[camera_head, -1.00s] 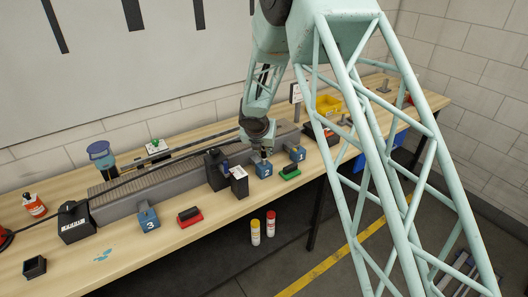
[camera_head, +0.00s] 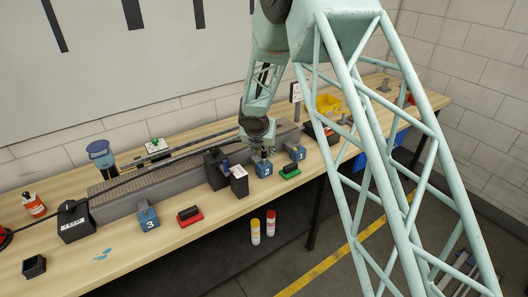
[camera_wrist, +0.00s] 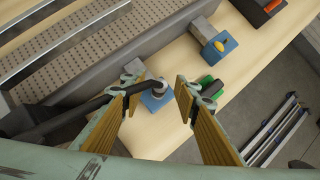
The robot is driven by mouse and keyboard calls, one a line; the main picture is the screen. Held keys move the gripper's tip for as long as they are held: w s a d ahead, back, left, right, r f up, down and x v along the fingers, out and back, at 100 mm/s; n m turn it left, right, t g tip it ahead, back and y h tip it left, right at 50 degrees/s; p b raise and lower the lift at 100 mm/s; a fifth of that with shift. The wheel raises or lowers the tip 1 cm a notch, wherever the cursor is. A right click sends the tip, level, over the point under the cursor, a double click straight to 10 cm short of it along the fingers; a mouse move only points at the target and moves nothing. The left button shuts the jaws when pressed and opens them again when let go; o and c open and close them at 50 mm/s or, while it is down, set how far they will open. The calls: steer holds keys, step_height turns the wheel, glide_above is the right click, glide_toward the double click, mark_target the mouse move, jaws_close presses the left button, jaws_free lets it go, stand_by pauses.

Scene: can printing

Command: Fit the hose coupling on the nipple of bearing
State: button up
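In the wrist view, the black hose (camera_wrist: 110,92) comes in from the left. Its grey end, which looks like the coupling (camera_wrist: 157,85), is over the top of the near blue bearing. That bearing (camera_wrist: 153,102) shows as number 2 (camera_head: 263,169) in the head view. The nipple is hidden, so I cannot tell whether the coupling is seated. My gripper (camera_wrist: 160,92) is open, with one finger on each side of the coupling and gaps visible. In the head view my gripper (camera_head: 263,152) is right above bearing 2. Bearing 1 (camera_wrist: 214,45) is farther along; bearing 3 (camera_head: 148,217) is at the left.
Black boxes (camera_head: 239,182) stand just left of bearing 2. The long grey conveyor (camera_head: 150,185) runs behind the bearings. A red block (camera_head: 189,216) lies farther left. The table's front edge is near.

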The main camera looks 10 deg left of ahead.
steer(key=v, duration=1.1)
steer(key=shift+s+r, duration=0.15)
steer(key=shift+r, duration=0.15)
stand_by(0.9)
steer(key=s+d+r+m+h+b, duration=0.1)
steer(key=s+d+r+m, duration=0.2)
steer(key=d+r+m, duration=0.45)
steer(key=s+d+r+m+h+b, duration=0.15)
steer(key=d+r, duration=0.35)
steer(key=d, duration=0.6)
steer(key=s+d+r+m+g+b, duration=0.1)
steer(key=s+d+r+m, duration=0.35)
steer(key=s+d, duration=0.3)
steer(key=s+d+r+m+b, duration=0.1)
steer(key=s+d+r+m, duration=0.2)
steer(key=s+d+m, duration=0.35)
steer(key=s+d+r+m+g+b, duration=0.1)
steer(key=s+d+m, duration=0.35)
steer(key=s, duration=0.55)
steer(key=s+d+r+m+b, duration=0.1)
steer(key=s+d+m, duration=0.4)
steer(key=s, duration=0.5)
steer(key=s+f+m+y+b, duration=0.1)
steer(key=s+f+m, duration=0.1)
steer(key=s, duration=0.7)
steer(key=s+d+f+m+y+b, duration=0.1)
steer(key=s+m, duration=0.4)
steer(key=s, duration=0.3)
steer(key=shift+s+f+g, duration=0.3)
steer(key=shift+s+f, duration=0.05)
